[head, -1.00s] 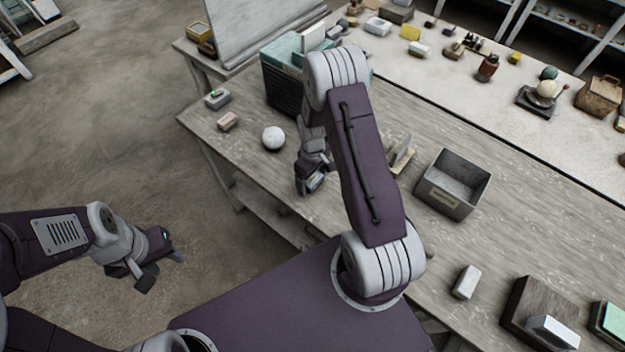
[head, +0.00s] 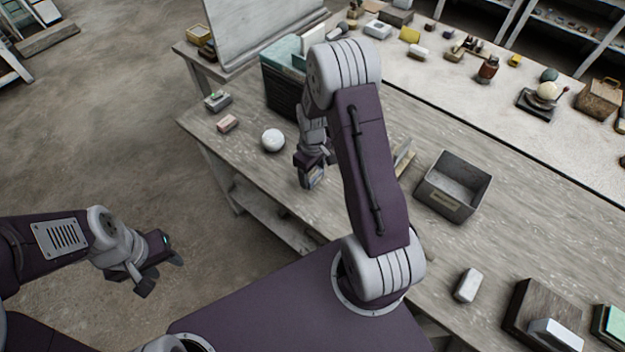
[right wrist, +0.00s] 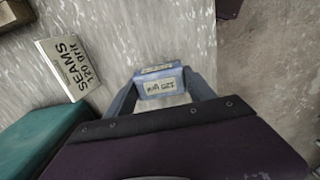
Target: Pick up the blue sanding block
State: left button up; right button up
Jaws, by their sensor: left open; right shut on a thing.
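My right gripper (head: 312,180) is shut on the blue sanding block (right wrist: 160,84) near the front edge of the wooden table. In the right wrist view the block sits between the two fingers, with a pale label reading 120 grit facing the camera. In the head view only a small part of the block shows between the jaws. I cannot tell how far it is above the tabletop. My left gripper (head: 160,270) is open and empty, out over the floor at the left.
A white plaster sphere (head: 273,140) and a pinkish block (head: 228,123) lie left of my right gripper. A grey open bin (head: 431,198) stands to its right. A dark teal-topped box (head: 282,92) stands behind.

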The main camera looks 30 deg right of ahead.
jog(key=s+a+r, duration=0.6)
jog(key=s, duration=0.4)
jog(key=shift+r+b, duration=0.4)
jog(key=shift+b, duration=0.05)
